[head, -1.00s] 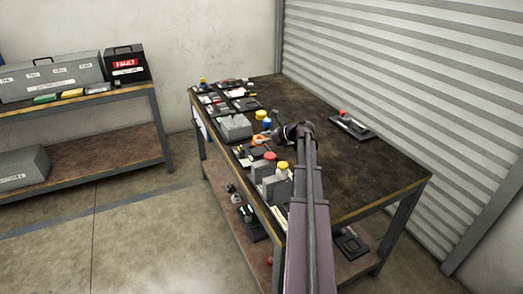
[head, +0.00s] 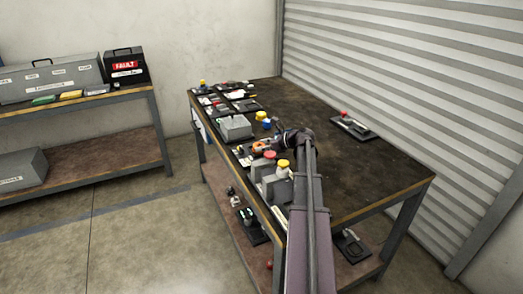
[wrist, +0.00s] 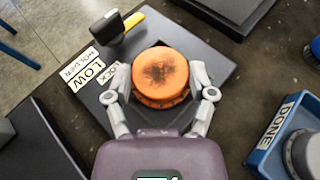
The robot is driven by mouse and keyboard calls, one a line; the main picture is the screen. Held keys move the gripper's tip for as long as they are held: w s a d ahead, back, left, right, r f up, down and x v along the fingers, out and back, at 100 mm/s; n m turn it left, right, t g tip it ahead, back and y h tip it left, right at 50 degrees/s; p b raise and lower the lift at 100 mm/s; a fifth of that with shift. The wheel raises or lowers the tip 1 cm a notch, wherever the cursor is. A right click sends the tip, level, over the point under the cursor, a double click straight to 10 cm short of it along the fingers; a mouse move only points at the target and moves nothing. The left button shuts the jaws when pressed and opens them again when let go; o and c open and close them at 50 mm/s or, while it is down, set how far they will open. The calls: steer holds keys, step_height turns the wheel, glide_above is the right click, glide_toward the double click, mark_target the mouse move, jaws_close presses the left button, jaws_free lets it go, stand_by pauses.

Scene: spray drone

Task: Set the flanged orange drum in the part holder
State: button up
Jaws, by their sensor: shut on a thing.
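The orange drum (wrist: 161,77) sits between the two pale fingers of my gripper (wrist: 163,101) in the wrist view, its worn round top facing the camera and a toothed flange showing below. My gripper is shut on it. Under and around the drum is a dark square plate (wrist: 205,60), which looks like the part holder, with a yellow-and-black lever (wrist: 122,26) at its corner. The drum's underside is hidden, so I cannot tell whether it touches the plate. In the head view the drum (head: 260,146) is small, beside my wrist.
A blue tray marked DONE (wrist: 265,140) holds a grey part at the right. In the head view, a grey box (head: 235,127) and red- and yellow-topped blocks stand nearby. The table's right side (head: 370,170) is mostly clear.

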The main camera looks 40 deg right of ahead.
steer(key=shift+f, duration=0.25)
steer(key=o, duration=1.1)
steer(key=shift+c, duration=0.2)
steer(key=shift+r, duration=0.1)
steer(key=shift+r, duration=0.2)
steer(key=shift+s+d+r, duration=0.1)
steer(key=shift+s, duration=0.15)
steer(key=p+v, duration=0.4)
steer(key=v, duration=0.5)
steer(key=shift+s+d+r, duration=0.2)
steer(key=shift+s, duration=0.1)
steer(key=shift+p+v, duration=0.35)
steer(key=shift+v, duration=0.4)
steer(key=shift+f, duration=0.1)
